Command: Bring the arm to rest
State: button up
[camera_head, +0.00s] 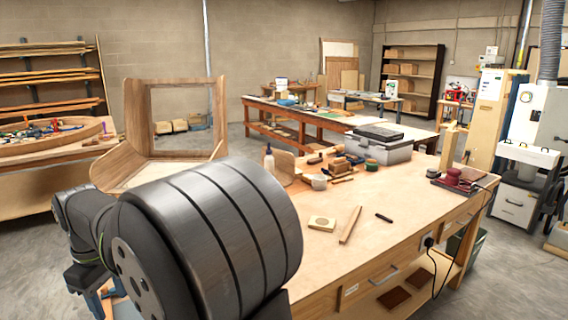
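A thick dark grey, banded cylinder of my own arm fills the lower left foreground. A darker link of the arm bends away to the left behind it. My gripper cannot be made out in this view, so its fingers and anything between them are not seen. The arm hides part of the wooden workbench (385,235) and the floor to its left. From this one view I cannot tell whether the arm touches the bench.
A bent wooden frame (150,84) stands behind the arm. On the bench are a grey toolbox (380,152), a wood strip (350,225), a small wood block (322,224), a dark marker (384,218) and a red sander (455,180). The bench's front middle is mostly clear.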

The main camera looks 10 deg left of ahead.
notch_tip(320, 180, down, 15)
jog(key=shift+r, duration=0.2)
jog(key=n, duration=0.3)
jog(key=shift+n, duration=0.4)
jog(key=n, duration=0.4)
jog(key=shift+n, duration=0.4)
jog(key=n, duration=0.8)
